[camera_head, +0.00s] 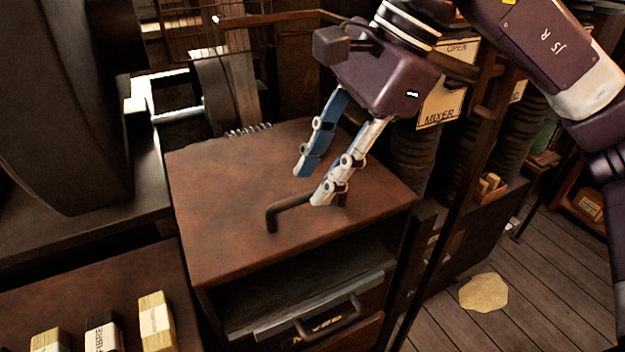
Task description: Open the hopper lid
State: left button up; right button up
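The hopper lid (235,180) is a flat, rust-brown plate lying level on top of a box-like cabinet. A dark bar handle (285,206) stands up near its front edge. My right gripper (310,187) comes down from above, just behind and over the handle. Its blue finger and white finger are apart, with nothing seen between them. The white fingertip overlaps the handle's right part in the picture, and I cannot tell whether they touch. A spring-like coil (248,130) shows at the lid's back edge. My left gripper is not in view.
Below the lid is a dark opening and a drawer with a curved handle (330,322). Several labelled blocks (155,322) stand on a surface at the lower left. A sign (442,100) hangs behind my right gripper.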

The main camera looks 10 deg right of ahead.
jog(key=shift+x, duration=1.1)
jog(key=shift+c, duration=0.3)
grip_shut()
